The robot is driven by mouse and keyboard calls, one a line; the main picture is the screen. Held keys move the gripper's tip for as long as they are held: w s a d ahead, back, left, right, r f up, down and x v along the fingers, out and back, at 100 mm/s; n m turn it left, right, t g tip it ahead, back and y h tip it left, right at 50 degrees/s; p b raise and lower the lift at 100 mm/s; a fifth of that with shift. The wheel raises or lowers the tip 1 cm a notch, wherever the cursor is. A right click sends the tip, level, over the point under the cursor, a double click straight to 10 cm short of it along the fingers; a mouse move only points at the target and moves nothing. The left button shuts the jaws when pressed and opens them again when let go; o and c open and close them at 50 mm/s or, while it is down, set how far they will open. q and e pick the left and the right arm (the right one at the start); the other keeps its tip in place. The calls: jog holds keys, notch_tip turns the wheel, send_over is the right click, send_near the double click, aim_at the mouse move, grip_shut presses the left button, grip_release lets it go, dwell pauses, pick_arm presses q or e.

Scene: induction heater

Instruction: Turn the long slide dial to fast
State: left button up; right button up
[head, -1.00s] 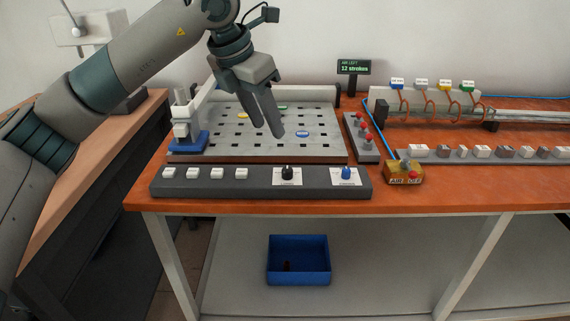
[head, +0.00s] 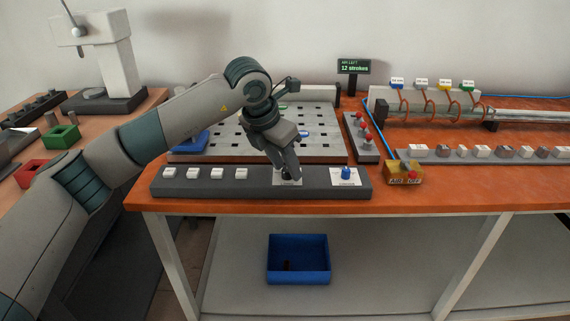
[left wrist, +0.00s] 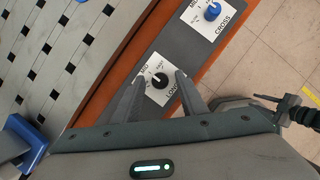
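The long slide dial is a black knob on a white label. It shows in the left wrist view (left wrist: 159,80), beside the label letters "LONG". In the head view my left gripper (head: 289,176) is low over the grey control panel (head: 265,190) and mostly hides the black knob. In the left wrist view the two fingers of my left gripper (left wrist: 158,83) are apart, one on each side of the black knob. I cannot tell whether they touch it. The knob's small white mark is too small to read its setting surely. My right gripper is not in view.
A blue cross dial (head: 346,173) stands just right on the same panel. Several white buttons (head: 205,173) line its left part. The slotted plate (head: 225,140) lies behind, a yellow air box (head: 403,173) to the right. A blue bin (head: 298,270) is on the lower shelf.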

pick_arm(q)
grip_shut()
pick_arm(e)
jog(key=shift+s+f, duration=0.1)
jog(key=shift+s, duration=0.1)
